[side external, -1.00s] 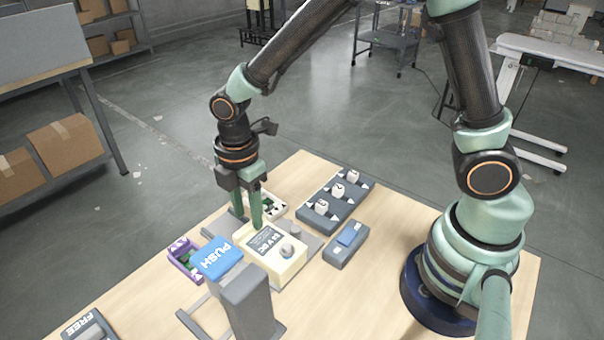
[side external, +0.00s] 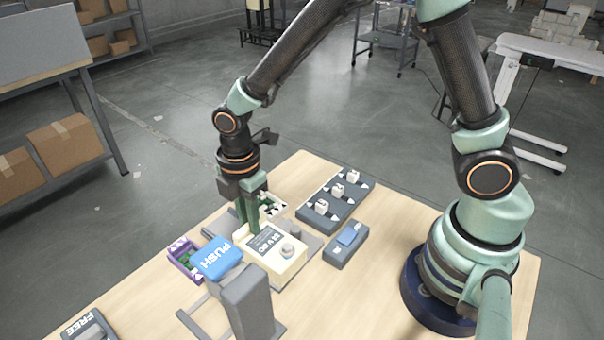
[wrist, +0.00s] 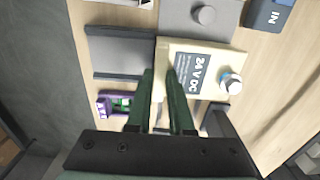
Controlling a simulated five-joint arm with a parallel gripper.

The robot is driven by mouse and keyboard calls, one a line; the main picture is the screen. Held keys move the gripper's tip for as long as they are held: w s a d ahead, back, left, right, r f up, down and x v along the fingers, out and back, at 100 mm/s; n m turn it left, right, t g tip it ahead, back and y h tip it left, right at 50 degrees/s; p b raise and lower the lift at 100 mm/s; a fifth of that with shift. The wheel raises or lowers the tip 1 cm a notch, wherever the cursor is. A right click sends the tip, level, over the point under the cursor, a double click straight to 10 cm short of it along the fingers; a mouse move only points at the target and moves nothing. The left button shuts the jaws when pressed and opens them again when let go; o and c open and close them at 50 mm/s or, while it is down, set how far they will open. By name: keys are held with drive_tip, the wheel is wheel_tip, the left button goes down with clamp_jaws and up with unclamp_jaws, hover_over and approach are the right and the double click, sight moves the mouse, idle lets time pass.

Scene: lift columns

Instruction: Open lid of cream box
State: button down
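The cream box (side external: 276,263) stands near the middle of the table. Its top carries a dark "24 V DC" panel and a pale round knob (side external: 287,250). The top looks closed. The box also shows in the wrist view (wrist: 205,88). My gripper (side external: 247,230) points down at the box's far left edge. In the wrist view my gripper (wrist: 160,73) has its two green fingers a little apart, with a cream edge of the box showing between them. The fingertips partly hide that edge, and I cannot tell whether they touch it.
A purple tray (side external: 181,262) lies to the left. A dark slider panel (side external: 335,207) and a grey block with a blue top (side external: 345,246) lie to the right.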

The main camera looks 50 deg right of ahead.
sight(286, 245)
drive_tip(key=shift+s, duration=4.5)
drive_tip(key=c, duration=0.8)
unclamp_jaws()
drive_tip(key=shift+c, duration=0.2)
drive_tip(key=shift+r, duration=0.1)
drive_tip(key=shift+r, duration=2.9)
drive_tip(key=w+d+r+m+t, duration=0.2)
drive_tip(key=d+r+m+t, duration=0.3)
drive_tip(key=d+r+m, duration=0.7)
drive_tip(key=d+m, duration=0.2)
drive_tip(key=m, duration=0.4)
drive_tip(key=shift+d+r+t, duration=0.3)
drive_tip(key=shift+r, duration=0.1)
